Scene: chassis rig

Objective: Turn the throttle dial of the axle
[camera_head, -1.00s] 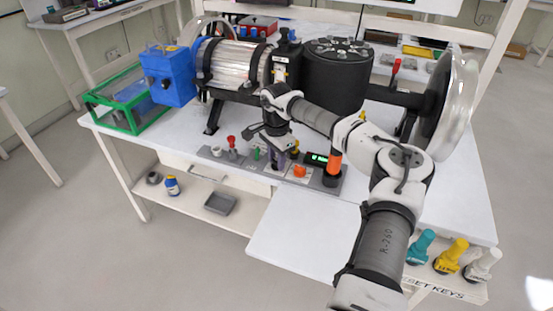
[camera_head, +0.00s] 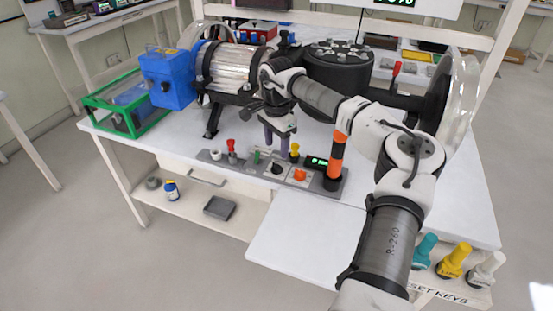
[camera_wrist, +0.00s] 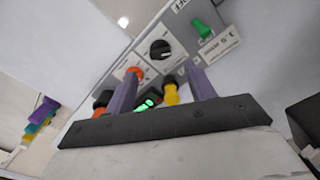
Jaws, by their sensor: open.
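The control panel (camera_head: 262,174) lies along the front of the bench. It has a black round dial (camera_head: 277,168) with a pale pointer mark, also seen in the wrist view (camera_wrist: 160,50), and an orange knob (camera_head: 300,175) beside it, also in the wrist view (camera_wrist: 135,69). I cannot read which is the throttle dial. My gripper (camera_head: 279,146) points down just behind the dial row, above the panel. Its two purple fingers (camera_wrist: 161,73) are apart, with nothing held. The black dial is beyond the fingertips, between them in the picture.
Next to the dials are a yellow knob (camera_head: 294,152), a green switch (camera_head: 257,157), a red lever (camera_head: 231,150), a lit green display (camera_head: 316,162) and an orange-black post (camera_head: 336,160). The axle rig with its black drum (camera_head: 338,80) stands close behind.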

